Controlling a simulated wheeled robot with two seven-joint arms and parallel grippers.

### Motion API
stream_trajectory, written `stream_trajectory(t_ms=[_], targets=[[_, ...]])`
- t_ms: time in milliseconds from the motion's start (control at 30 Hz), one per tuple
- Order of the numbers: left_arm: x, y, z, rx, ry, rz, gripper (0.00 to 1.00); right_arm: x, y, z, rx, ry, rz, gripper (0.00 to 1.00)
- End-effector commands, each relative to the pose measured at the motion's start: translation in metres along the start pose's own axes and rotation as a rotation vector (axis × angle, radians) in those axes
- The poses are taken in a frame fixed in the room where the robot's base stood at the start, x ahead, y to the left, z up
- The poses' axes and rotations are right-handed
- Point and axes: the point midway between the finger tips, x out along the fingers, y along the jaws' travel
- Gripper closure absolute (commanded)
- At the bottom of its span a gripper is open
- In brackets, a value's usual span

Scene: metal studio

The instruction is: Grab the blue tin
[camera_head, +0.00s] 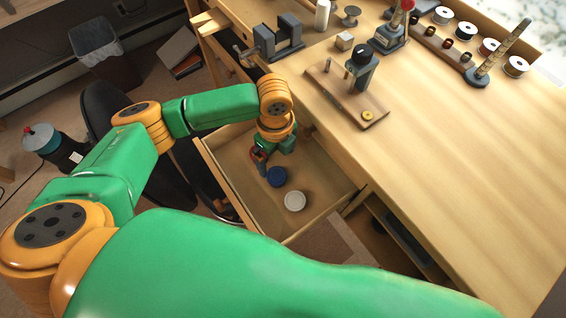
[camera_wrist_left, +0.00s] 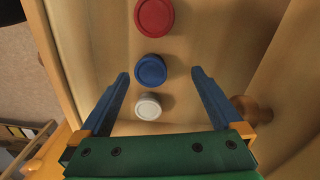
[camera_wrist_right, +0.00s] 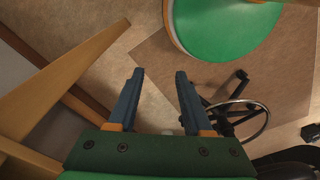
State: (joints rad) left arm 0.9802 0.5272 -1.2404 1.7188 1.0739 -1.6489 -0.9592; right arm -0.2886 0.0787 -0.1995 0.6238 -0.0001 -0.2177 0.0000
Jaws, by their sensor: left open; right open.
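The blue tin (camera_head: 277,177) lies in the open wooden drawer (camera_head: 328,180). In the left wrist view the blue tin (camera_wrist_left: 150,70) is round and lies between the fingertips, apart from both fingers. A white tin (camera_wrist_left: 148,107) lies close beside it, nearer the palm, and a red tin (camera_wrist_left: 154,16) lies on its other side. The white tin (camera_head: 295,201) also shows in the head view. My left gripper (camera_head: 264,167) is open and empty, reaching down into the drawer. My right gripper (camera_wrist_right: 158,76) is open and empty over the floor, away from the drawer.
The drawer walls stand close around the left gripper. A round wooden knob (camera_wrist_left: 251,109) shows beside its finger. The workbench (camera_head: 450,150) above holds a vise (camera_head: 278,40), a wooden board with a dark tool (camera_head: 345,92) and several spools. A chair base (camera_wrist_right: 235,110) stands below the right gripper.

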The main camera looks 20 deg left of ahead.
Motion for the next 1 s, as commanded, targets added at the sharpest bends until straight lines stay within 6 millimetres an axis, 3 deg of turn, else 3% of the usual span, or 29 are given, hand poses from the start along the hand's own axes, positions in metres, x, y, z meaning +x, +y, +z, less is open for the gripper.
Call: stream_trajectory(t_ms=[300,533,867,1000], targets=[[0.053,-0.002,0.0,-0.002,0.001,0.0,0.0,-0.006,-0.002,0.015,0.0,-0.03,-0.004,0.5],[0.055,-0.003,0.0,-0.001,0.001,-0.002,0.0,-0.005,-0.001,0.009,-0.001,-0.018,-0.002,0.5],[0.055,-0.003,0.0,-0.001,0.001,-0.002,0.89,-0.005,-0.001,0.008,-0.001,-0.016,-0.001,0.5],[0.055,-0.003,0.0,-0.001,0.002,-0.002,0.91,-0.005,-0.001,0.008,-0.001,-0.017,-0.001,0.5]])
